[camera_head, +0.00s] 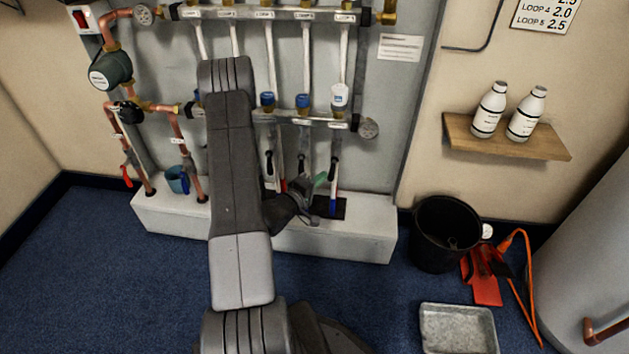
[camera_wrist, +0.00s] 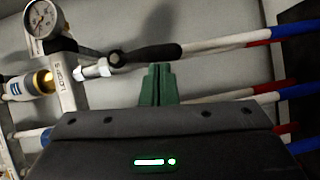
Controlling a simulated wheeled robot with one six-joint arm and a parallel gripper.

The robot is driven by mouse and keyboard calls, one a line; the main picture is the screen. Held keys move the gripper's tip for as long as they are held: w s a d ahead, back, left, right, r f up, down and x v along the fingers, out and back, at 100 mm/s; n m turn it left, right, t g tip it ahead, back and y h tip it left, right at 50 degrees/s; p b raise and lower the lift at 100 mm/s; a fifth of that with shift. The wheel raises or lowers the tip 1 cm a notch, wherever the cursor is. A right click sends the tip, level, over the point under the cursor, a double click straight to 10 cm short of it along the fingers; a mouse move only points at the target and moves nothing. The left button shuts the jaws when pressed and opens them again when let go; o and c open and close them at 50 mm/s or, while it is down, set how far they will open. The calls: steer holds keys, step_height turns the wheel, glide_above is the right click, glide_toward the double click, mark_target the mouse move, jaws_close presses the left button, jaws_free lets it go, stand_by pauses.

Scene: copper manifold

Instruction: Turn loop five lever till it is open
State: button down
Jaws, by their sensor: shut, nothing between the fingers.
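The loop five lever (camera_wrist: 150,54) has a black handle on a silver valve (camera_wrist: 97,69), beside a bar labelled LOOP 5. In the wrist view the handle points right, roughly along its white pipe. The lever also shows in the head view (camera_head: 334,167), hanging downward below the lower manifold bar. My gripper (camera_wrist: 158,72) has green fingertips, shut together and empty. They sit just below the handle's middle in the wrist view; I cannot tell whether they touch it. In the head view my gripper (camera_head: 320,180) is just left of this lever, low down.
Other loop levers (camera_head: 304,168) hang to the left, with pipes close together. A round gauge (camera_wrist: 40,18) sits near the valve. A white plinth (camera_head: 350,240) runs below. A black bucket (camera_head: 445,235) and metal tray (camera_head: 458,328) stand on the floor at right.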

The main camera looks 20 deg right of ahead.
steer(key=shift+s+d+f+n+b, duration=0.2)
steer(key=shift+s+d+n+b, duration=0.1)
steer(key=shift+d+b, duration=0.3)
steer(key=shift+a, duration=0.1)
